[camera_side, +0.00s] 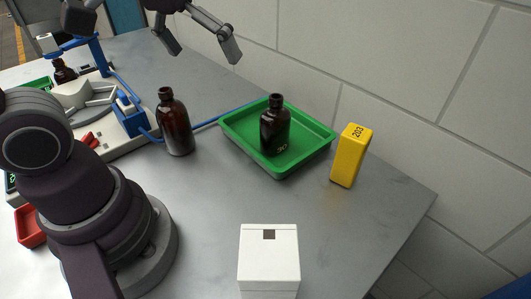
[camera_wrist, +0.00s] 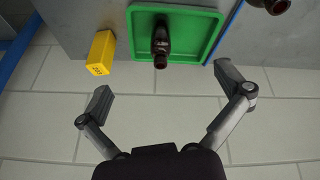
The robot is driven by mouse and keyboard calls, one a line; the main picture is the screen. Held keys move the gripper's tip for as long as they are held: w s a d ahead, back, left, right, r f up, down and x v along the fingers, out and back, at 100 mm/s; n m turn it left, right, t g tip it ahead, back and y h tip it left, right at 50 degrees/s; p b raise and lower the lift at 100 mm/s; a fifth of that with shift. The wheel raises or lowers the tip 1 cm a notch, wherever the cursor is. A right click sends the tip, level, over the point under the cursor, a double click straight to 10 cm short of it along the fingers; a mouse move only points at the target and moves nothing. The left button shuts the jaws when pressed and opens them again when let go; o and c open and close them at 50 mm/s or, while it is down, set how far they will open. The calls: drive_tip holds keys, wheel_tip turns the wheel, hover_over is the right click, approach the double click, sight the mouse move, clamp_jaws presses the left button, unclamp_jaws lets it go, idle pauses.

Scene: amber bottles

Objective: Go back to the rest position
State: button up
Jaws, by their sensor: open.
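My gripper (camera_side: 202,48) is open and empty, raised above the table at the top of the side view. Its two spread fingers also show in the wrist view (camera_wrist: 165,92), with nothing between them. One amber bottle (camera_side: 275,126) stands upright in the green tray (camera_side: 232,138); in the wrist view the bottle (camera_wrist: 161,42) and tray (camera_wrist: 143,22) lie beyond the fingertips. A second amber bottle (camera_side: 174,124) stands upright on the table, left of the tray. A third amber bottle (camera_side: 64,72) is at the far left, by the white device.
A yellow block (camera_side: 351,155) stands right of the tray, near the wall. A white box (camera_side: 269,258) sits at the front. A white device (camera_side: 88,104) with blue parts and a blue cable is at left. A red tray (camera_side: 29,228) is partly hidden. The table between box and tray is clear.

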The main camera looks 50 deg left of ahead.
drive_tip(key=s+f+m, duration=0.1)
drive_tip(key=s+f+m+t, duration=0.1)
drive_tip(key=s+f+m, duration=0.1)
drive_tip(key=shift+s+d+m, duration=0.2)
drive_tip(key=shift+s+m, duration=0.1)
